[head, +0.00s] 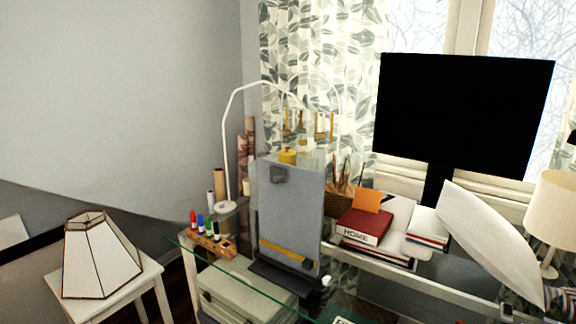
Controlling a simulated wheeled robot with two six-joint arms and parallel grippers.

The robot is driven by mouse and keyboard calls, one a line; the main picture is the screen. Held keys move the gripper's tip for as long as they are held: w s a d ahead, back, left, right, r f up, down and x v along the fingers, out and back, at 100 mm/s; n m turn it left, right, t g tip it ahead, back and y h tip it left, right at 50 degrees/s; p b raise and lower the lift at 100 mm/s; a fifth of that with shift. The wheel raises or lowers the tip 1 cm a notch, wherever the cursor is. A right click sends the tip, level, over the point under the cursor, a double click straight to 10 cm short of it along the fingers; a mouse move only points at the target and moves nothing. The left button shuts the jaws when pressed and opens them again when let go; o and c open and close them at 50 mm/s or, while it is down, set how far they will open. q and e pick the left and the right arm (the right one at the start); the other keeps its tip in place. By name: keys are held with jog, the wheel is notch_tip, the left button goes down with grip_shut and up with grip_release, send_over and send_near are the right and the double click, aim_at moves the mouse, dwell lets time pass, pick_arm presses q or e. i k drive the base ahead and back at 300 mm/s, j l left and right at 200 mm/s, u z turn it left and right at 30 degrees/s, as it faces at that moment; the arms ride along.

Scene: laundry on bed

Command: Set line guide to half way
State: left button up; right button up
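A grey upright board (292,205) like a copy holder stands on the glass desk, leaning back slightly, with a dark clip at its top. A yellow-orange strip (284,252), which looks like the line guide, lies across the board near its bottom, slightly tilted in the picture. A dark ledge (272,280) runs along the foot of the board. Neither of my grippers is in view.
A marker holder (212,240) stands left of the board, with a white lamp (229,150) behind. Red books (364,228), a monitor (463,113) and a large white curved shape (488,240) are to the right. A lampshade (98,255) sits on a stool at left.

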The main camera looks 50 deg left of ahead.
aim_at(307, 264)
jog(key=u, duration=0.4)
jog(key=k+u, duration=0.15)
jog(key=u, duration=0.2)
jog(key=k+u, duration=0.1)
jog(key=u, duration=0.65)
jog(key=k, duration=0.05)
